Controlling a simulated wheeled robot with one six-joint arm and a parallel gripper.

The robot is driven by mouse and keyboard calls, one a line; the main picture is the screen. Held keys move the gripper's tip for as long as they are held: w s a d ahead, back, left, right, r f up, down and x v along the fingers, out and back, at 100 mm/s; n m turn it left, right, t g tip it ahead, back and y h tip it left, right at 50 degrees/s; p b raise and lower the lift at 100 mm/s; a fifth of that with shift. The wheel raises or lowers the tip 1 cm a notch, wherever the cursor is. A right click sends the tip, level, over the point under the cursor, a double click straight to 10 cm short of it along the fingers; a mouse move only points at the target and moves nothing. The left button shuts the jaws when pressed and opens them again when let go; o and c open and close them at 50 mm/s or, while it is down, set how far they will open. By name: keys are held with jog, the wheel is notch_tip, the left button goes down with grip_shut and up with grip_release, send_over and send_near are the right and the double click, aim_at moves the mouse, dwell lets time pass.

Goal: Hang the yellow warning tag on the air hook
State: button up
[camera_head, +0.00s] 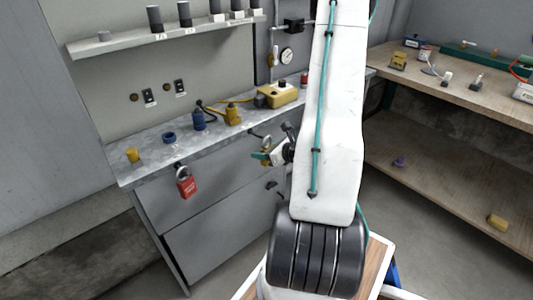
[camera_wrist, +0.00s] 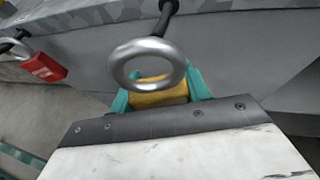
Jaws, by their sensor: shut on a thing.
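The yellow warning tag (camera_wrist: 160,97) is between the teal fingers of my gripper (camera_wrist: 158,98), which is shut on it. Its large silver ring (camera_wrist: 118,72) stands toward the wrist camera. A dark hook (camera_wrist: 167,17) comes from the bench front and meets the upper part of the ring; I cannot tell whether it passes through. In the head view my gripper (camera_head: 263,157) is at the bench front, just below a dark hook (camera_head: 266,140); the arm and wrist hide much of the tag there.
A red tag (camera_head: 187,187) hangs by its ring on another hook to the left; it also shows in the wrist view (camera_wrist: 43,67). The grey bench (camera_head: 150,165) carries blue and yellow fittings and a yellow box (camera_head: 278,95). A wooden shelf unit (camera_head: 450,85) stands right.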

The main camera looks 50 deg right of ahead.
aim_at(247, 145)
jog(key=shift+w+d+f, duration=0.1)
jog(key=shift+w+d, duration=0.1)
jog(key=shift+w, duration=0.6)
jog(key=shift+w+d, duration=0.15)
jog(key=shift+w, duration=0.65)
jog(key=shift+w+d+f, duration=0.1)
jog(key=shift+w+d, duration=0.1)
jog(key=shift+w, duration=0.6)
jog(key=shift+w+d+f, duration=0.1)
jog(key=shift+w+f, duration=0.05)
jog(key=shift+w, duration=0.1)
